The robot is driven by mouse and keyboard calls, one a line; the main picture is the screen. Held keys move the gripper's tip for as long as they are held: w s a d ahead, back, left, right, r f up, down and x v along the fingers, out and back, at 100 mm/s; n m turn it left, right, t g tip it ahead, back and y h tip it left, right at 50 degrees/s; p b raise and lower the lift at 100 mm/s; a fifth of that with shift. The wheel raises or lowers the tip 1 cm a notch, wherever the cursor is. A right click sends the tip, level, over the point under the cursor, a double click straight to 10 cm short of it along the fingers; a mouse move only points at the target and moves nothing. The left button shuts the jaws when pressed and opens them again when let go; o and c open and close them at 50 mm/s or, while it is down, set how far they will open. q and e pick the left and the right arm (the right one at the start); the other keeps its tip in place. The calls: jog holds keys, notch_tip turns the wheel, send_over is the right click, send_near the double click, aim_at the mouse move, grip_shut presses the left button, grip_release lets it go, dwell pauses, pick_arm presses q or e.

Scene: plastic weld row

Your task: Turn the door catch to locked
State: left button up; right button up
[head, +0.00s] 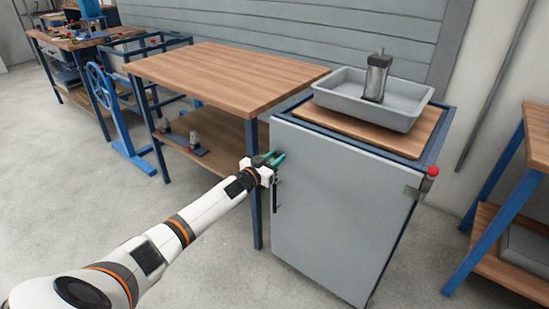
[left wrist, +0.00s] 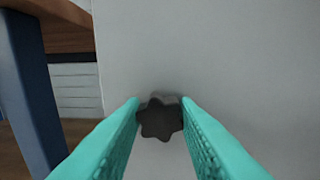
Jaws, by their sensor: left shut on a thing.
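The door catch is a dark, lobed knob (left wrist: 161,119) on a light grey door, seen in the left wrist view between my green fingertips. My left gripper (head: 270,159) is at the upper left part of the grey cabinet door (head: 335,205) in the head view, and its fingers also show in the left wrist view (left wrist: 160,112). The fingers are shut on the knob, one on each side. In the head view the knob is hidden by the gripper. The door looks closed. No lock marking is legible. My right gripper is not in view.
A black vertical handle (head: 275,195) is on the door just below my gripper. A red knob (head: 433,171) sits at the cabinet's right edge. A grey tray (head: 335,97) with a metal cylinder (head: 376,76) stands on top. A wooden table (head: 225,75) is close on the left.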

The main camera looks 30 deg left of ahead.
pick_arm(q)
jog(key=shift+m, duration=1.9)
jog(key=m, duration=0.3)
jog(key=shift+m, duration=0.3)
jog(key=shift+d+m, duration=0.1)
jog(key=shift+m, duration=0.8)
jog(key=shift+f+m, duration=0.1)
jog(key=shift+m, duration=0.8)
jog(key=m+b, duration=0.1)
jog(key=m, duration=0.1)
jog(key=shift+m, duration=0.9)
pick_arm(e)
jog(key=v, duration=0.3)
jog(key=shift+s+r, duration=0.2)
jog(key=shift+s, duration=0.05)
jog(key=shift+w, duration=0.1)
